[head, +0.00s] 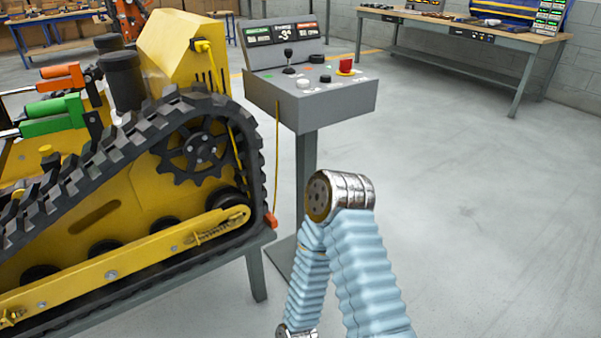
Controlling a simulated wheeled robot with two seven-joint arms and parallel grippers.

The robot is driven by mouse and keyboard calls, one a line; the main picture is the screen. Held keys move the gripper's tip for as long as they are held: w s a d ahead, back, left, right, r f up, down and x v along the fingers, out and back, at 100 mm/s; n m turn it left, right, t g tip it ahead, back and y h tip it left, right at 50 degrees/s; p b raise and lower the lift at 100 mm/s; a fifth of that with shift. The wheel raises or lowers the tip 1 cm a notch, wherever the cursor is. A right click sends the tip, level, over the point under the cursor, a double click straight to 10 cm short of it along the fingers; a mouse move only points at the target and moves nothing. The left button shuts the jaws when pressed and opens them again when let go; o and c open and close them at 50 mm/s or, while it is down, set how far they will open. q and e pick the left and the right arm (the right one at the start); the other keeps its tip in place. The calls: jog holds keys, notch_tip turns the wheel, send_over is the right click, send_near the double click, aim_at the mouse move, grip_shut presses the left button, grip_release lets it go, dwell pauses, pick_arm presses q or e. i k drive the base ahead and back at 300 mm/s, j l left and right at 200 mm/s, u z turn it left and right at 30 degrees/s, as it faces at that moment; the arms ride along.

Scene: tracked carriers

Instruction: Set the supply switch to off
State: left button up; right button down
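A grey control console (313,105) stands on a post right of the yellow tracked carrier (170,60). Its sloped top carries a black lever (288,56), a pale round knob (302,82), a red mushroom button on a yellow base (346,66) and small dark knobs (325,78). Lit displays (285,33) show on its raised back panel. The labels are too small to read, so I cannot tell which control is the supply switch or its setting. One of my arms, in a light blue sleeve, bends in front of the console; neither gripper is in view.
The carrier's black track rests on a grey stand (257,275) at the left. A yellow cable (277,150) hangs beside the console. A workbench (455,28) is at the back right. The floor at right is clear.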

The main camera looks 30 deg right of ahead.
aim_at(346, 65)
jog(key=z, duration=1.3)
